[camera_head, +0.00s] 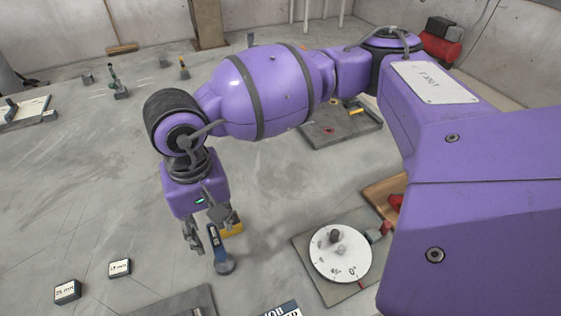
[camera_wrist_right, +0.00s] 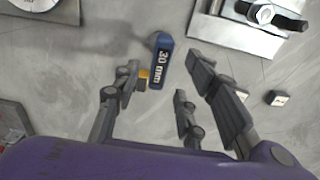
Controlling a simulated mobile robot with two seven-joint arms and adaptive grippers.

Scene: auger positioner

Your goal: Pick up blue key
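The blue key (camera_head: 218,250) stands on the grey floor surface in the head view, below my right gripper. In the right wrist view the blue key (camera_wrist_right: 161,62) carries a white "30 mm" label. My right gripper (camera_head: 211,230) points down with its fingers apart. In the right wrist view the right gripper (camera_wrist_right: 164,68) shows its fingers on either side of the key, with gaps visible between them and the key. Contact is not visible. My left gripper is not in view.
A yellow piece (camera_head: 234,229) sits close behind the key. A white round dial (camera_head: 340,262) on a plate lies to the right. Small label blocks (camera_head: 67,291) stand at the lower left. A metal plate (camera_head: 185,303) lies at the front.

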